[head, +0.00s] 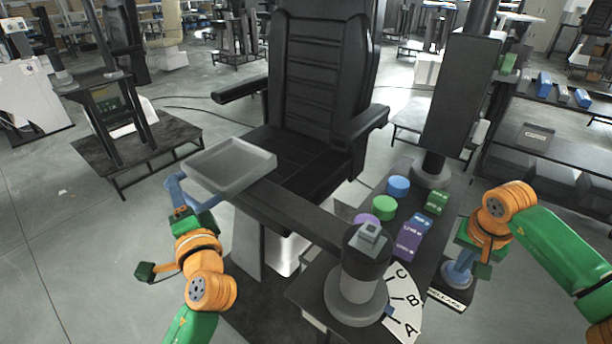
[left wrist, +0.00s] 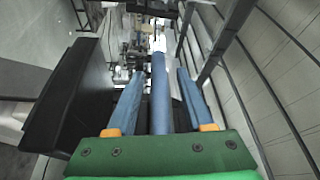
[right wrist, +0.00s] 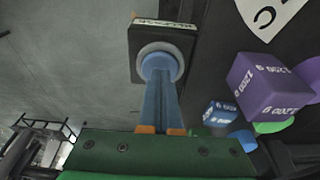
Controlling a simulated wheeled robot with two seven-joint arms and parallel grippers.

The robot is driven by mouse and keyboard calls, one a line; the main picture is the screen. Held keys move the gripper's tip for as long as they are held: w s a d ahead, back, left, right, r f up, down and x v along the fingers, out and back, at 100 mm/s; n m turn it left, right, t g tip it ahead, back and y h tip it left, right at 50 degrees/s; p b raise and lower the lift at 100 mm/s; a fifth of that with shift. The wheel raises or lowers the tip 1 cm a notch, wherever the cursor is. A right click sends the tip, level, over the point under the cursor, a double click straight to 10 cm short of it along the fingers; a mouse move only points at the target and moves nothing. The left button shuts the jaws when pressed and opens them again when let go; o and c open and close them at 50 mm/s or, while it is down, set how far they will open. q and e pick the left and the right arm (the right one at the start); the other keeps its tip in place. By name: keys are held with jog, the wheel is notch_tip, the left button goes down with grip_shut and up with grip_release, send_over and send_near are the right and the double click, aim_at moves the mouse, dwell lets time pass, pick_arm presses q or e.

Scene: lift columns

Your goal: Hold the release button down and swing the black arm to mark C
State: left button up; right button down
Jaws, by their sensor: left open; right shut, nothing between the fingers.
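The black arm (head: 300,215) runs from the grey-capped post (head: 355,285) up-left to a grey tray (head: 230,166) at its far end. The white scale plate (head: 404,308) beside the post shows the letters C and A; the mark between them is partly unclear. My left gripper (head: 176,184) is open beside the tray's left corner. In the left wrist view a blue upright bar (left wrist: 159,90) stands between its open fingers. I cannot tell how far the button is pressed.
A black chair (head: 322,80) stands behind the black arm.

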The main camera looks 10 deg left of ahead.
pick_arm(q)
grip_shut()
dwell(1.4)
